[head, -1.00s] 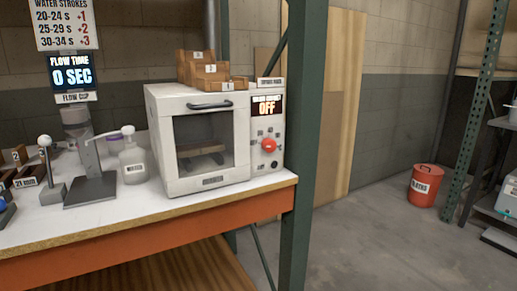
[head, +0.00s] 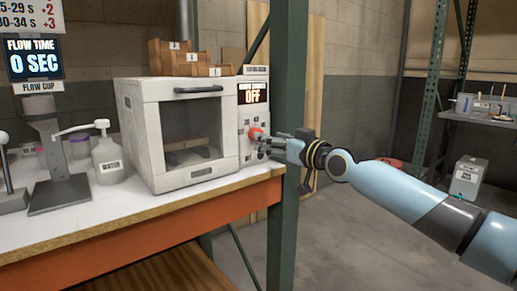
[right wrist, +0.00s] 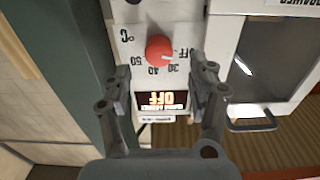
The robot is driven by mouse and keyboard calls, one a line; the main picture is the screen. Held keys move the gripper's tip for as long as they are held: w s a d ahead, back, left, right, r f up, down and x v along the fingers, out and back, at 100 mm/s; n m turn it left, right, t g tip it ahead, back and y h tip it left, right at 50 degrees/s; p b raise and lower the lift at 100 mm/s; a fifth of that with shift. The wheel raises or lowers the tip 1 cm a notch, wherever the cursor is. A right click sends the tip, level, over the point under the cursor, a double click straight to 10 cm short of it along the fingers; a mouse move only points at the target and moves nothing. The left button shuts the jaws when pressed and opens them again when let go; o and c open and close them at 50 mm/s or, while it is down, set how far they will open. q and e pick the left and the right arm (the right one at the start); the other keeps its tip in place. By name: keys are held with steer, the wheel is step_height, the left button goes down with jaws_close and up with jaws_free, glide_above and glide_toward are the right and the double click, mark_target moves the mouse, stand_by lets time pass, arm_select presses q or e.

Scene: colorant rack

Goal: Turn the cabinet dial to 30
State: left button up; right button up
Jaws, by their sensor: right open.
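The white cabinet (head: 180,133) stands on the bench with its door closed. Its red dial (head: 256,133) sits on the panel at the right, under a display (head: 252,93) reading OFF. In the right wrist view the dial (right wrist: 159,50) appears upside down, with marks OFF, 30, 40 and 50 around it; a small pale pointer mark on it faces toward OFF. My right gripper (head: 272,141) is at the panel beside the dial. In the right wrist view its open fingers (right wrist: 160,82) stand on either side of the display, short of the dial, holding nothing. My left gripper is out of view.
A green post (head: 287,130) stands just right of the cabinet. A white bottle (head: 107,160) and a flow cup stand (head: 58,165) are on the bench at left.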

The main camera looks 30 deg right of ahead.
steer(key=w+b, duration=0.1)
steer(key=w, duration=0.4)
steer(key=shift+w+a, duration=0.15)
steer(key=c, duration=1.1)
